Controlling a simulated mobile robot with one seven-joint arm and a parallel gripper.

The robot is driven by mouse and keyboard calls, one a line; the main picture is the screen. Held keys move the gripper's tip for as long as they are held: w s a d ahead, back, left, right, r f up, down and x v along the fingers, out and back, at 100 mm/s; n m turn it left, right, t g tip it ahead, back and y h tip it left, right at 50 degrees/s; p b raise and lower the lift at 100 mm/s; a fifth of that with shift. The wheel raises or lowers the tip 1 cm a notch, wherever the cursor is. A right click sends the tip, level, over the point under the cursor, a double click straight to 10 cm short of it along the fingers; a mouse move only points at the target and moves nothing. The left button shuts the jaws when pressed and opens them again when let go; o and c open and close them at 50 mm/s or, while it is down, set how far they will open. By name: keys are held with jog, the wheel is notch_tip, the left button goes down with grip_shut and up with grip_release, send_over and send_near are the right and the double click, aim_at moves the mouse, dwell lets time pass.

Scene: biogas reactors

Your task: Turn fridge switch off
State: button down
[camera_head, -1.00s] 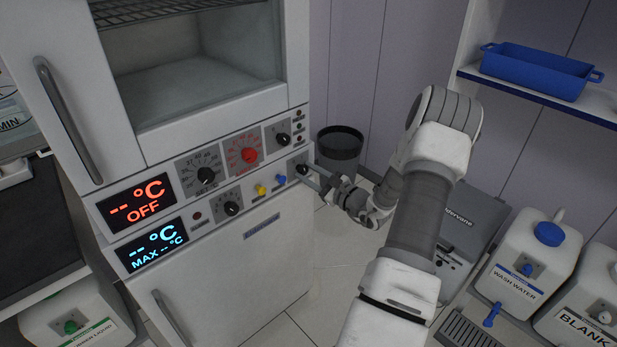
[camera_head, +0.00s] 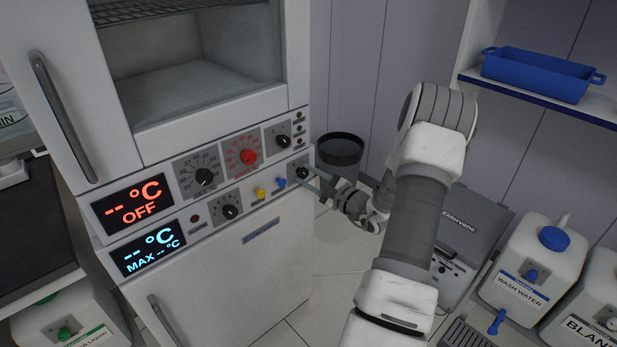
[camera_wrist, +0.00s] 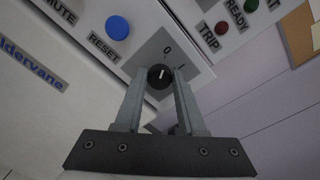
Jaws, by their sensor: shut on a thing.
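The fridge switch is a small black rotary knob (camera_head: 302,173) at the right end of the lower control strip. In the wrist view the knob (camera_wrist: 160,77) has a white pointer line and sits on a grey plate marked 0 and, beside it, a short stroke. The pointer appears to lie roughly toward the 0. My gripper (camera_head: 311,177) reaches it from the right; in the wrist view both fingers (camera_wrist: 159,92) close around the knob's sides. The fingers partly cover the plate. The lower display (camera_head: 152,250) is lit blue with dashes.
The upper display (camera_head: 138,205) reads OFF in red. A blue RESET button (camera_wrist: 117,27) and a yellow button (camera_head: 260,193) sit left of the knob. A black bin (camera_head: 340,150) stands behind my gripper. A grey Eldervane box (camera_head: 470,225) and white canisters (camera_head: 530,265) stand at right.

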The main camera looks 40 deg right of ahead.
jog(key=c, duration=0.5)
grip_release()
jog(key=s+d+p, duration=0.1)
jog(key=s+p, duration=0.1)
jog(key=s, duration=1.5)
jog(key=shift+s+d+r+p, duration=0.2)
jog(key=shift+d+r+p, duration=0.1)
jog(key=shift+d+p, duration=0.05)
jog(key=shift+w, duration=0.1)
